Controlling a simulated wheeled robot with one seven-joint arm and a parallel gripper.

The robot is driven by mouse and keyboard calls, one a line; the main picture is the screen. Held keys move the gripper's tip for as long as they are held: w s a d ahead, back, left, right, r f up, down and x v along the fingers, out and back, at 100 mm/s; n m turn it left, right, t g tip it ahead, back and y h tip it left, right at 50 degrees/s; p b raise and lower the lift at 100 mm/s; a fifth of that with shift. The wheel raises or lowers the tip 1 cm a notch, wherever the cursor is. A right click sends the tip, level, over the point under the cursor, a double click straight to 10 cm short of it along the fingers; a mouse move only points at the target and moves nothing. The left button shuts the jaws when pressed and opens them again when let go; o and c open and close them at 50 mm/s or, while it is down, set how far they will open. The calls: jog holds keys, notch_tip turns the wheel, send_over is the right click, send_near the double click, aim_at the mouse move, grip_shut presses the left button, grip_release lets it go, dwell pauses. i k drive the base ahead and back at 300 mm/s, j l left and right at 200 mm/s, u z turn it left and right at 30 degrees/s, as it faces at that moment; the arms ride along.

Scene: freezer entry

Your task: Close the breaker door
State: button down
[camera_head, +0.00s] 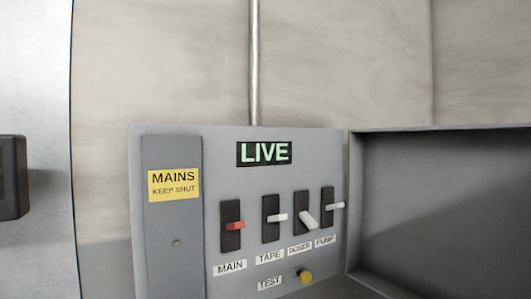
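The grey breaker panel (222,180) is on the wall in the middle of the head view, with a lit "LIVE" sign (264,152) at its top. The breaker door (445,205) stands open to the right of the panel, hinged at the panel's right edge. Its dark recessed inner side faces me, and its right part and lower edge run out of the frame. A red MAIN switch (234,225) and white TAPE (277,217), DOSER (308,220) and PUMP (334,205) switches show on the panel. My gripper is not in view.
A yellow "MAINS KEEP SHUT" label (173,184) is on a narrow plate at the panel's left. A yellow TEST button (305,277) is below the switches. A metal conduit (254,65) rises from the panel. A pale panel (35,75) with a dark block (12,178) stands at far left.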

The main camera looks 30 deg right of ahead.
aim_at(436, 211)
jog(key=k+z, duration=0.1)
jog(key=z, duration=0.3)
jog(key=k+z, duration=0.1)
jog(key=z, duration=0.35)
jog(key=l+z, duration=0.15)
jog(key=z, duration=0.25)
jog(key=k+l+z, duration=0.1)
jog(key=z, duration=0.3)
